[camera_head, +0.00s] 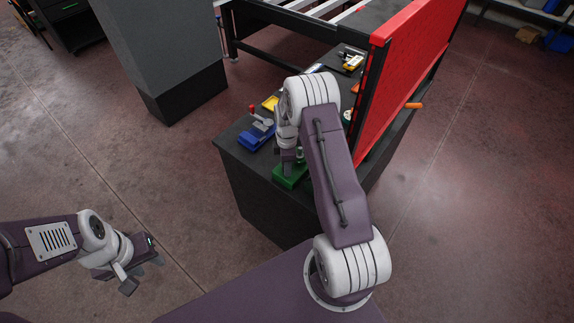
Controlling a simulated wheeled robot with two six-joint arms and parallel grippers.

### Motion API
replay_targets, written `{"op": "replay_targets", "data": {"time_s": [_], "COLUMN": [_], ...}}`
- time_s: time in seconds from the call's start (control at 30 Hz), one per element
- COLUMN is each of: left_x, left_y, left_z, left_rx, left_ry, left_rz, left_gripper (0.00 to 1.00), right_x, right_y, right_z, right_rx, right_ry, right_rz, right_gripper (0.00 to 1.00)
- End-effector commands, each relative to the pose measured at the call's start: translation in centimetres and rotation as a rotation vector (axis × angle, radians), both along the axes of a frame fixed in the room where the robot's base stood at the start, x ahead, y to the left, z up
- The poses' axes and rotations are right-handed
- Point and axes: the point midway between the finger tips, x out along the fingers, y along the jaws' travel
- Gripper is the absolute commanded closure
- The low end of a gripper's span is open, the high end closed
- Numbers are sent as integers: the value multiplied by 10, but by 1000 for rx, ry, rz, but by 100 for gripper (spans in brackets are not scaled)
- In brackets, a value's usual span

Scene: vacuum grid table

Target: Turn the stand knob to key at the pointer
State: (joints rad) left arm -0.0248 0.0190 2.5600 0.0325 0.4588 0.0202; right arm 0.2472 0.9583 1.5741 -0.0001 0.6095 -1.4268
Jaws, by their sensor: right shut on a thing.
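A green stand (290,176) sits at the near edge of the dark workbench top. Its upper part, where the knob is, is mostly hidden by my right arm and gripper. My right gripper (289,160) is directly over the green stand, pointing down, and is shut on the stand knob (299,153). The key mark and the pointer cannot be made out at this size. My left gripper (142,276) is low at the left, over the floor and away from the bench. Its fingers are apart and nothing is between them.
The dark workbench (240,178) carries a blue fixture (256,137) with a red-tipped lever, left of the green stand. Yellow items lie farther back. A red perforated panel (415,70) stands along the bench's right side. A grey column (165,50) rises at the left; open floor lies between.

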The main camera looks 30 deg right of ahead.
Motion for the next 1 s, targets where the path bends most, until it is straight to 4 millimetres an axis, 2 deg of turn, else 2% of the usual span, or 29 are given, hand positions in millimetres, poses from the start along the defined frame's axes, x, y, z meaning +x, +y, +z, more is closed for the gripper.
{"op": "replay_targets", "data": {"time_s": [0.2, 0.23, 0.3, 0.67, 1.0], "left_x": [0, 0, 0, 0, 0], "left_y": [0, 0, 0, 0, 0], "left_z": [0, 0, 0, -2, -21], "left_rx": [0, 0, 0, 0, 0], "left_ry": [0, 0, 0, 0, 0], "left_rz": [0, 0, 0, 0, 0], "left_gripper": [64, 64, 64, 64, 64], "right_x": [1, 1, 1, 1, 1], "right_y": [0, 0, 0, 0, 0], "right_z": [0, 0, 0, 4, 73], "right_rx": [-1, -1, -1, -1, -1], "right_ry": [-2, -2, -2, -3, -6], "right_rz": [-1, -1, -1, -2, -1], "right_gripper": [100, 61, 42, 42, 42]}}
